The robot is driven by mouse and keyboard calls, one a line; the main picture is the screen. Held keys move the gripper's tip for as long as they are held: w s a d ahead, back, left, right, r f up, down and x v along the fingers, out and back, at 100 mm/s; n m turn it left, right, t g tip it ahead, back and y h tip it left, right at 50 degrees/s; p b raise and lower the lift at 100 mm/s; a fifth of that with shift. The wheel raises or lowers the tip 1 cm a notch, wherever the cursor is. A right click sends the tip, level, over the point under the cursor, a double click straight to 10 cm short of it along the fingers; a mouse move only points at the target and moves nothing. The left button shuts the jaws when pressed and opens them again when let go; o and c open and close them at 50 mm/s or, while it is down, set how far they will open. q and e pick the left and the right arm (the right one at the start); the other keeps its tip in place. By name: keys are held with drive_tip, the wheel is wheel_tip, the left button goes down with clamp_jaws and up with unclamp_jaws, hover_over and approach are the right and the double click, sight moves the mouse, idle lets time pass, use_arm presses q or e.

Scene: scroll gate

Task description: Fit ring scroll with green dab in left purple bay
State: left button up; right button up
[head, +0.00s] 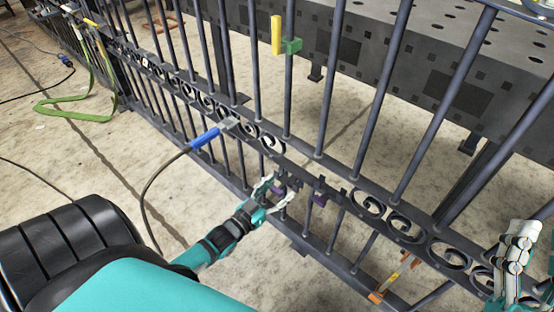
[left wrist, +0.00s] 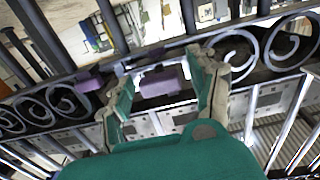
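The dark gate has a band of scrolls (head: 373,203). Between scrolls, a plain stretch of rail carries two purple pieces, one by my left gripper (head: 277,193) and one to its right (head: 319,194). My left gripper is open at the gate. In the left wrist view, one purple piece (left wrist: 165,80) shows between its spread fingers with nothing seen gripped, and the other purple piece (left wrist: 91,82) is left of them. I cannot make out a ring scroll with a green dab. My right gripper (head: 515,250) is at the lower right, its opening unclear.
A blue-handled tool (head: 205,138) with a black cable sits on the gate rail. A green bracket with a yellow bar (head: 276,35) is on an upper bar, and an orange bracket (head: 377,296) is low down. A perforated dark table (head: 450,60) stands behind. A green strap (head: 75,112) hangs left.

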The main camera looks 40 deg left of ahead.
use_arm(q)
drive_tip(key=s, duration=1.2)
drive_tip(key=shift+a, duration=0.45)
